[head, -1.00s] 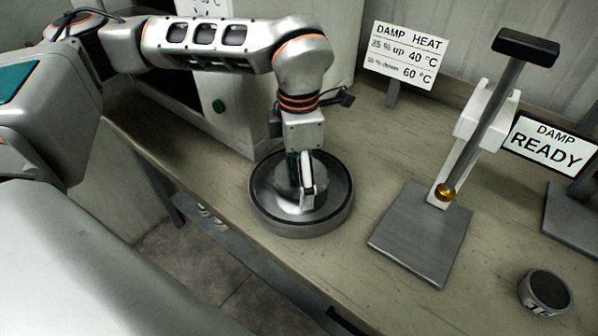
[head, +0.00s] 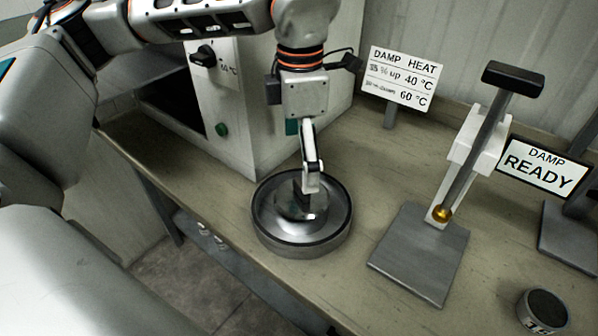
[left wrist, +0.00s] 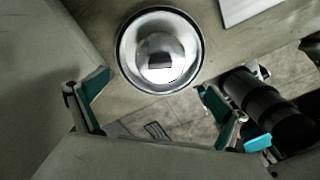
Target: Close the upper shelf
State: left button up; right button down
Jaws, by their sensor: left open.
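A pale cabinet (head: 258,105) with a black knob (head: 203,56) and a green button (head: 221,129) stands at the back left of the bench. Its dark front opening (head: 183,103) shows partly behind my left arm. I cannot pick out an upper shelf in it. My left gripper (head: 312,184) is open and empty, pointing down above a round metal dish (head: 268,230), to the right of the cabinet. In the left wrist view the fingers are spread apart, with the dish (left wrist: 127,72) beyond them. My right gripper is not in view.
A "DAMP HEAT" sign (head: 402,78) stands behind the dish. A lever stand on a grey plate (head: 420,255), a "DAMP READY" sign (head: 543,167) and a small dark pot (head: 543,311) are to the right. The bench's front edge runs below the dish.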

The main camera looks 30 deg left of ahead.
aim_at(128, 73)
jog(key=k, duration=1)
